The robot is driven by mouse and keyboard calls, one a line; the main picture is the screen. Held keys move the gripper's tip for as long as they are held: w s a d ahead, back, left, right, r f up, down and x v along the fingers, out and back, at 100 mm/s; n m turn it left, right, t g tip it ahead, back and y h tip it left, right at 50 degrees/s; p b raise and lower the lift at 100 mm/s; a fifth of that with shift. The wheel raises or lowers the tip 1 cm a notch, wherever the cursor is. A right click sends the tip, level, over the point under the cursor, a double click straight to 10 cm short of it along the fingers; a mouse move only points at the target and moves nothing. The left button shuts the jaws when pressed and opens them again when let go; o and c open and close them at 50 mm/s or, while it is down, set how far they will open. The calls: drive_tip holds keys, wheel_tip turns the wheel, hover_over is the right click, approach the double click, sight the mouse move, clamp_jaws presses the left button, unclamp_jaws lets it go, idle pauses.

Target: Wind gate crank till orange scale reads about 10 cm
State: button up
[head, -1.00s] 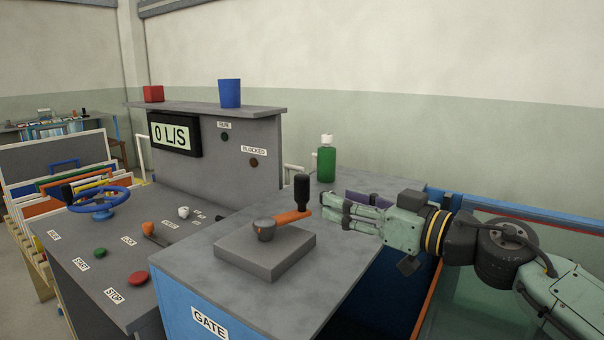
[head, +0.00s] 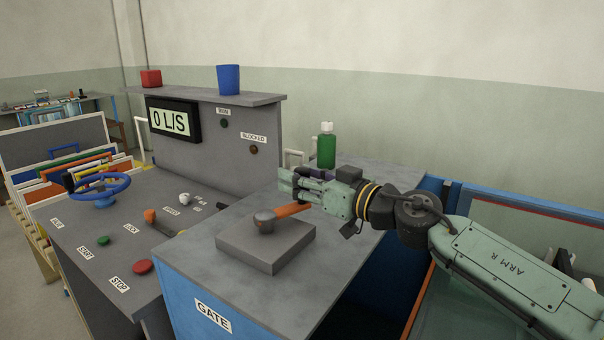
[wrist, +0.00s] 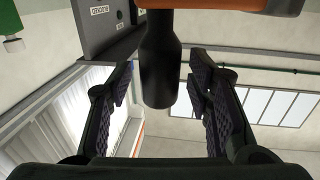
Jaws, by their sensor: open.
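The gate crank has an orange arm (head: 290,210) on a grey hub (head: 264,220), which sits on a grey block (head: 262,246) on the bench marked GATE. The crank arm points right and slightly back. In the wrist view its black upright handle (wrist: 159,75) stands between the two fingers of my gripper (wrist: 160,100), with gaps on both sides. My gripper is open around the handle and also shows in the head view (head: 290,182), where it hides the handle. The orange scale's reading cannot be made out.
A green bottle (head: 326,146) stands behind my gripper. A display (head: 174,122) reads 0 L/S. On the left console are a blue wheel (head: 100,187), a green button (head: 102,241) and a red button (head: 142,267). A blue cup (head: 229,79) stands on the ledge.

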drive_tip(key=shift+c, duration=0.5)
clamp_jaws()
idle(0.4)
